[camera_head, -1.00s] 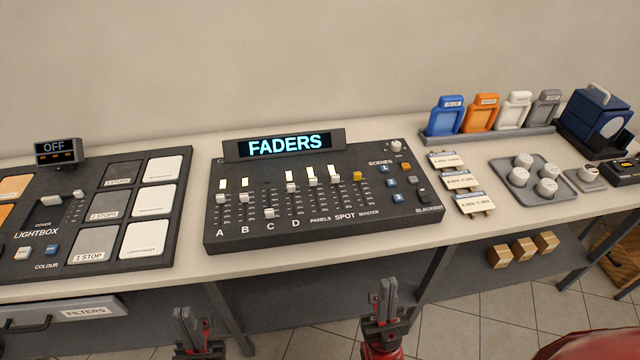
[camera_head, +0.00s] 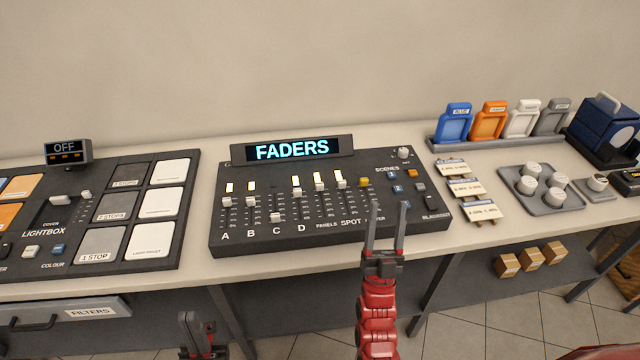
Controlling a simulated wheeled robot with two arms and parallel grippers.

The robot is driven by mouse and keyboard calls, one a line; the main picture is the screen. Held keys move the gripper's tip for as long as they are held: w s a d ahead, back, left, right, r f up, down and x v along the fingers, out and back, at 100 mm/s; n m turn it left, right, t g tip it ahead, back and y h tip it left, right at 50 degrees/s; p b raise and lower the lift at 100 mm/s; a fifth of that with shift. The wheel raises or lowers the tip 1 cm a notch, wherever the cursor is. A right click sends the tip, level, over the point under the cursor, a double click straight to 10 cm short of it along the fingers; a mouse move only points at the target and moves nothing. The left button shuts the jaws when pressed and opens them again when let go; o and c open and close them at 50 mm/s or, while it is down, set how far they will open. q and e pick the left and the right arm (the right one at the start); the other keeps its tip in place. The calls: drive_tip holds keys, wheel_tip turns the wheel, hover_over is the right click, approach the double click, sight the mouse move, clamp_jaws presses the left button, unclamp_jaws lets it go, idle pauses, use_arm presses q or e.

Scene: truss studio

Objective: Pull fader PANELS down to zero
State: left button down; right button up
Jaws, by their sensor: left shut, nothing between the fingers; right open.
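The fader board (camera_head: 232,246) is a dark desk with a lit FADERS display (camera_head: 292,149). The PANELS fader (camera_head: 319,187) has a white cap near the top of its slot, between the D fader (camera_head: 297,193) and the SPOT fader (camera_head: 340,184). My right gripper (camera_head: 388,208) is open and empty, its fingers pointing up in front of the board's right part, right of the PANELS slot. It partly hides the MASTER label. My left gripper (camera_head: 196,322) is shut and empty, low in front of the table edge.
The yellow MASTER fader (camera_head: 364,182) stands right of SPOT. The A (camera_head: 227,202), B and C faders lie to the left. Scene buttons (camera_head: 397,189) are near my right gripper. A lightbox panel (camera_head: 120,262) lies left; cards (camera_head: 466,189) and a grey tray (camera_head: 548,206) lie right.

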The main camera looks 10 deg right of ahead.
drive_tip(key=w+d+m+g+y, duration=0.1)
drive_tip(key=w+g, duration=0.2)
drive_tip(key=w, duration=0.8)
drive_tip(key=w+d+m+g, duration=0.1)
drive_tip(key=w+m+g, duration=0.15)
drive_tip(key=w, duration=0.85)
drive_tip(key=w+a+r+n+g+y+b, duration=0.1)
drive_tip(key=w+a+r+n+g+y, duration=0.15)
drive_tip(key=w+a+g+y, duration=0.3)
drive_tip(key=w+a+r+n+g+y+b, duration=0.1)
drive_tip(key=w+a+r+n+g+y, duration=0.15)
drive_tip(key=w+a+n+y, duration=0.35)
drive_tip(key=g+h, duration=0.2)
drive_tip(key=g, duration=0.6)
hover_over(320, 184)
drive_tip(key=a, duration=0.3)
drive_tip(key=f, duration=0.2)
drive_tip(key=s+d+f+g+h, duration=0.2)
drive_tip(key=s+d+g+h, duration=0.1)
drive_tip(key=s, duration=0.4)
drive_tip(key=shift+n, duration=0.4)
drive_tip(key=p+x, duration=0.4)
drive_tip(key=x, duration=1)
drive_tip(key=shift+w, duration=0.15)
drive_tip(key=shift+d+x, duration=0.2)
drive_tip(key=shift+x, duration=1.1)
